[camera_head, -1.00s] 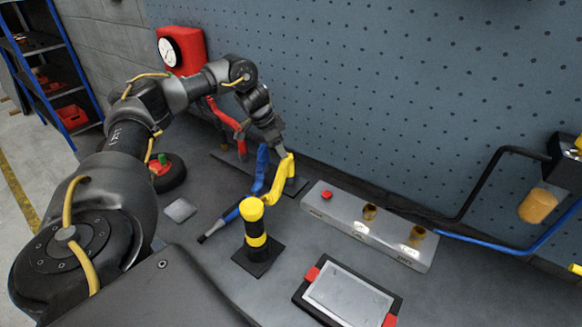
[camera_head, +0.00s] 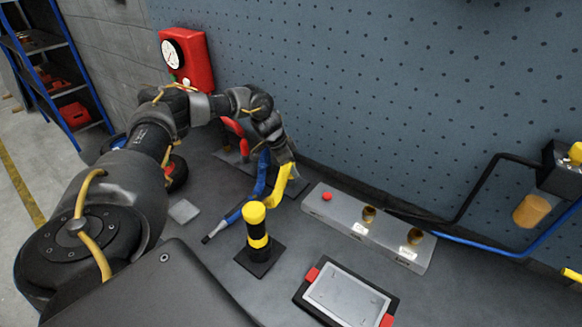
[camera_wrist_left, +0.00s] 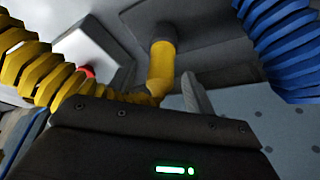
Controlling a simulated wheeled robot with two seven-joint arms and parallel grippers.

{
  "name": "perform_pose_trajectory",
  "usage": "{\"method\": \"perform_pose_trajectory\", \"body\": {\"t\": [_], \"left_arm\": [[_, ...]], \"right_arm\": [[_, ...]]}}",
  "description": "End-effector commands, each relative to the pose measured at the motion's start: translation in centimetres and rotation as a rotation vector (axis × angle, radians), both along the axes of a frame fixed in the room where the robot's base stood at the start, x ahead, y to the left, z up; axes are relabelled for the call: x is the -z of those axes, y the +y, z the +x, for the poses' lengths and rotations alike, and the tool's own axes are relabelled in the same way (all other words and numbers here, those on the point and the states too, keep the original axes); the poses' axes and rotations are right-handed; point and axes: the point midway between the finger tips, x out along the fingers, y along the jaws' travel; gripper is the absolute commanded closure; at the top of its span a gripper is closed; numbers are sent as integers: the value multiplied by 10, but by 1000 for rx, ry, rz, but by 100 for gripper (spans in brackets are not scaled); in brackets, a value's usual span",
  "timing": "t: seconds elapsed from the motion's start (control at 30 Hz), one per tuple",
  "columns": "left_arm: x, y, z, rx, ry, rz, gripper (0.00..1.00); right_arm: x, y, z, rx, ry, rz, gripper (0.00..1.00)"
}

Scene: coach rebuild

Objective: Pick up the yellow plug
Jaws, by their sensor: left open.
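The yellow plug (camera_head: 279,184) is a bent yellow piece in the row of red, blue and yellow pieces at the foot of the panel wall. In the left wrist view the yellow plug (camera_wrist_left: 160,68) shows just beyond the gripper's body, beside a grey finger. My left gripper (camera_head: 286,160) reaches down from above at the upper end of the plug and partly hides it. It is open; I cannot tell whether its fingers touch the plug. My right gripper is not in view.
A blue piece (camera_head: 258,181) lies close to the left of the plug. A yellow and black post (camera_head: 257,227) stands in front. A grey box with a red button (camera_head: 327,196) is to the right. A framed plate (camera_head: 345,295) lies nearer. A red gauge box (camera_head: 190,55) hangs behind.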

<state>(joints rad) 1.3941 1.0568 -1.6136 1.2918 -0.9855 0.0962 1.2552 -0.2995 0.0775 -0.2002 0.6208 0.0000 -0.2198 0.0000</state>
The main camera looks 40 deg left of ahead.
Motion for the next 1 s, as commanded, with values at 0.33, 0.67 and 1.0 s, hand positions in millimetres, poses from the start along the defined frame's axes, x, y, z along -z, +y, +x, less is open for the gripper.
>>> {"method": "perform_pose_trajectory", "body": {"t": [0.33, 0.67, 1.0], "left_arm": [[0, 0, 0, 0, 0, 0, 87], [-1, 0, 0, 0, -1, -1, 97], [-30, 0, 1, 0, -6, -2, 97]], "right_arm": [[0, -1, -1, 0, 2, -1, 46], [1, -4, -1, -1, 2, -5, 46], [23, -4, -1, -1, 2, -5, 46]]}}
